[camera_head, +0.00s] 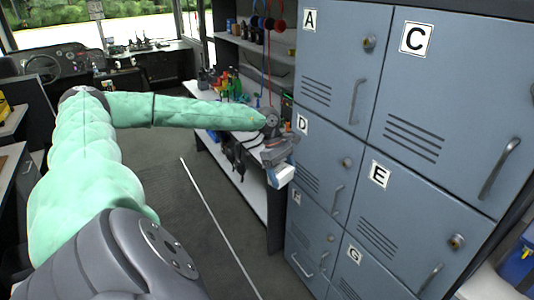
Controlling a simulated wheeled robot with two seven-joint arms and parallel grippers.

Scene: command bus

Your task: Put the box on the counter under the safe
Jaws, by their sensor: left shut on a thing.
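My left arm comes in from the left in a green sleeve. Its gripper (277,160) is shut on a small white box (284,175), held in front of the locker doors. The box looks tilted and is partly covered by the gripper. A counter (228,118) with tools and bottles on it runs behind the gripper, left of the lockers. I cannot make out which thing is the safe. My right gripper is not in view.
Blue-grey lockers (408,150) with letters, handles and locks fill the right side. A lower shelf (246,186) lies under the counter. Open dark floor (200,222) lies left of it. A blue bin (520,262) shows at the lower right edge.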

